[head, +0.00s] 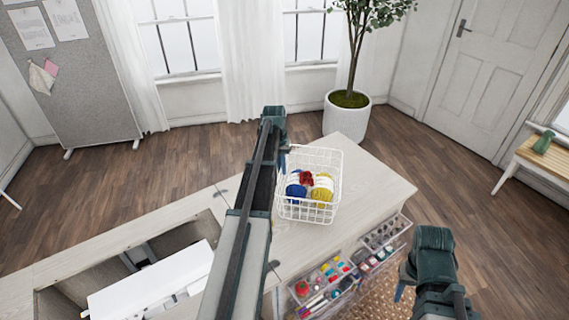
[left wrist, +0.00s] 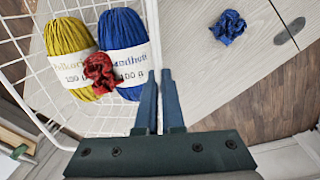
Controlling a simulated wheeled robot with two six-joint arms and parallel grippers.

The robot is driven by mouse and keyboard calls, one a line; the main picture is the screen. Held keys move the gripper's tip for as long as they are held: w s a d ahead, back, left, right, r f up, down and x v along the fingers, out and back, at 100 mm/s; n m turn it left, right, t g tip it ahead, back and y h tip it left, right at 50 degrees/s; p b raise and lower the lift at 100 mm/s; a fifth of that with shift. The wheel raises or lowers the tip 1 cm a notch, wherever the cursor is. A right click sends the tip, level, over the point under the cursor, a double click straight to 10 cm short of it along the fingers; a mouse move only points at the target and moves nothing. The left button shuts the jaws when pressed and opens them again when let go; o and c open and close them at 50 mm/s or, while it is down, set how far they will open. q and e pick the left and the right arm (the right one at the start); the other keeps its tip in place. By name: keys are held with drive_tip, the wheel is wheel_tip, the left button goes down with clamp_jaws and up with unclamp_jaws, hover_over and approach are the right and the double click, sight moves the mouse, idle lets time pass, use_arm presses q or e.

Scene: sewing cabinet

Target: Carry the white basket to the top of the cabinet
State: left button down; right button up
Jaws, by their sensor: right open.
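The white wire basket (head: 331,160) is over the right part of the pale wooden cabinet top (head: 365,185); I cannot tell whether it rests there or hangs just above. It holds blue yarn (left wrist: 122,40), yellow yarn (left wrist: 68,38) and a crumpled red piece (left wrist: 101,72). My left gripper (head: 284,155) is at the basket's left side. In the left wrist view its fingers (left wrist: 160,98) are close together with the basket's wire edge between them. My right gripper (head: 402,290) is open and empty, low at the right, beside the cabinet's drawers.
A crumpled blue piece (left wrist: 228,26) lies on the cabinet top outside the basket. Open clear drawers (head: 325,280) with sewing supplies stick out at the front. A white sewing machine (head: 150,285) sits in the left recess. A potted tree (head: 347,115) stands behind the cabinet.

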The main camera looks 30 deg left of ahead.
use_arm(q)
drive_tip(key=w+a+f+b, duration=0.4)
drive_tip(key=w+a, duration=0.1)
drive_tip(key=w, duration=0.3)
drive_tip(key=shift+a+f, duration=0.15)
drive_tip(key=shift+f, duration=0.05)
idle(0.4)
drive_tip(key=shift+f+b, duration=0.1)
drive_tip(key=shift+b, duration=0.2)
drive_tip(key=c, duration=1)
unclamp_jaws()
drive_tip(key=shift+c, duration=0.2)
wheel_tip(320, 180, up, 12)
drive_tip(key=a+p, duration=0.1)
drive_tip(key=p, duration=1.1)
drive_tip(key=shift+s, duration=0.25)
